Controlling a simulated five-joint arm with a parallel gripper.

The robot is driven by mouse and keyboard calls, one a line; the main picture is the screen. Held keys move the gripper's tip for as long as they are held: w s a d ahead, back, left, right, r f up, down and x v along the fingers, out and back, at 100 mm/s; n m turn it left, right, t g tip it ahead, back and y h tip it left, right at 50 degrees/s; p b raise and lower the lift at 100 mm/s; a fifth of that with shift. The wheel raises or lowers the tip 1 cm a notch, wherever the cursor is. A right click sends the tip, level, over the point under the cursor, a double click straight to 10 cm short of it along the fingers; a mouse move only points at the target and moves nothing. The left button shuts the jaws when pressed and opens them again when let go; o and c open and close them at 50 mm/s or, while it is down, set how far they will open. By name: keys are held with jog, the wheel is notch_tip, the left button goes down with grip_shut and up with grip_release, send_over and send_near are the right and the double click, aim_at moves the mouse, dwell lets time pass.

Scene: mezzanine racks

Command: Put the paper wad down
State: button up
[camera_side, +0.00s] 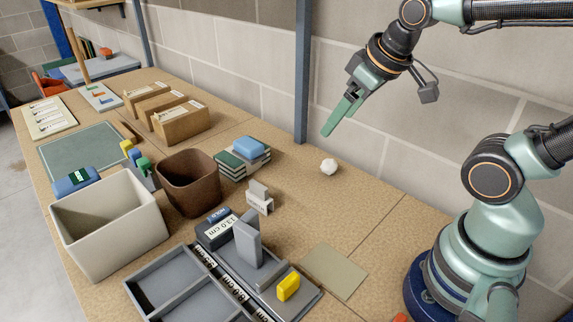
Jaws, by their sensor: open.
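The paper wad (328,167) is a small white crumpled ball. It rests on the tan worktop (378,208) near the back edge by the wall. My gripper (331,130) is above the wad, a little to its upper side in the picture, with its green fingers pointing down and left. It is open and holds nothing. The fingers are apart from the wad, and they overlap each other in this view, so the gap between them is hard to see.
Left of the wad are stacked books with a blue item (250,146), a brown bin (188,178) and a pale bin (108,222). In front are a grey tray (165,290) and a beige square (335,271). A blue-grey post (302,75) stands behind. Worktop around the wad is clear.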

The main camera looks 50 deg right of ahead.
jog(key=shift+s+a+r+m, duration=0.4)
jog(key=shift+s+m, duration=0.1)
jog(key=shift+m, duration=0.1)
jog(key=shift+c, duration=1.1)
jog(key=shift+f, duration=0.1)
jog(key=m+g+h, duration=0.1)
jog(key=m, duration=2.1)
send_near(332, 162)
jog(key=shift+m, duration=0.3)
jog(key=x, duration=0.5)
jog(key=shift+s+d, duration=0.1)
jog(key=shift+s, duration=0.15)
jog(key=shift+x, duration=2.8)
jog(key=shift+w, duration=0.2)
